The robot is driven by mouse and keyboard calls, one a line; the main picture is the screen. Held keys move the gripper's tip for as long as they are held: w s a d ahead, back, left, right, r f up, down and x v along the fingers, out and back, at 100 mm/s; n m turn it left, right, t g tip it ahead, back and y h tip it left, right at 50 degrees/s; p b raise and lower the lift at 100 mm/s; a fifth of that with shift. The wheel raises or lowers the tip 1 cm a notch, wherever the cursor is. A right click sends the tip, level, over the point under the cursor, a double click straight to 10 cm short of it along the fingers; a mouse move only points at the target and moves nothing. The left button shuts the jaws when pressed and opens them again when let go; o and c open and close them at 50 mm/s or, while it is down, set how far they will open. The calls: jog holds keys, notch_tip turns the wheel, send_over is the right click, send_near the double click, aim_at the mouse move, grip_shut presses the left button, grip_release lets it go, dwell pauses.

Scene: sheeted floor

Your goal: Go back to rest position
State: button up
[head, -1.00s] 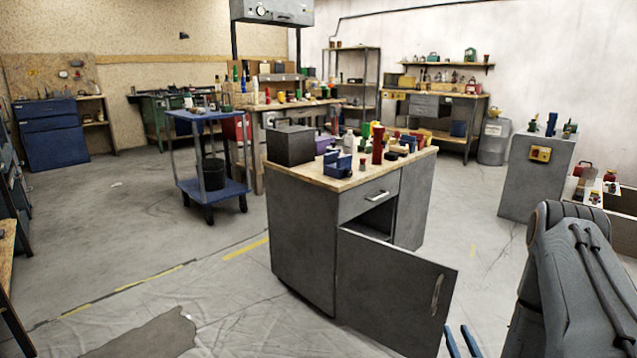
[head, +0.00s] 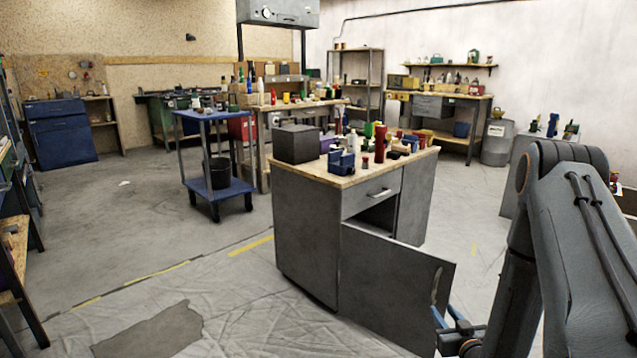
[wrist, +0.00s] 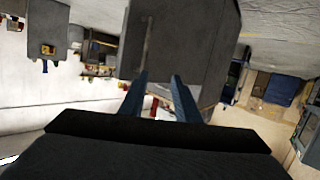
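My gripper (head: 447,318) is at the lower right of the head view, close in front of the open cabinet door (head: 385,285). In the wrist view, which is turned upside down, my gripper's two blue fingers (wrist: 160,88) stand apart with nothing between them. The door (wrist: 150,40) fills the middle of that view beyond the fingertips. I cannot tell whether a finger touches the door or its handle (head: 436,284). My arm rises and folds along the right edge of the head view.
The grey cabinet (head: 305,235) has a wooden top with a vise (head: 341,163), a dark box (head: 295,143) and several bottles. A blue cart (head: 218,190) stands behind it to the left. Floor at the left is mostly clear, with a dark patch (head: 150,332).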

jog(key=s+a+r+n+g, duration=0.1)
jog(key=s+a+r+g, duration=0.3)
jog(key=a+r+g, duration=0.75)
jog(key=s+a+r+g, duration=0.1)
jog(key=s+a+r, duration=0.4)
jog(key=s, duration=0.5)
jog(key=s+a+r+n+g+p, duration=0.1)
jog(key=s+a+r, duration=0.4)
jog(key=s, duration=0.4)
jog(key=s+a+r+g, duration=0.2)
jog(key=s+a+r, duration=0.1)
jog(key=s+r, duration=0.55)
jog(key=s+d+r+m+p, duration=0.1)
jog(key=d+r+p, duration=0.6)
jog(key=p, duration=1)
jog(key=shift+s+d+r+m, duration=0.2)
jog(key=shift+s+d+m, duration=0.05)
jog(key=shift+d+m, duration=0.6)
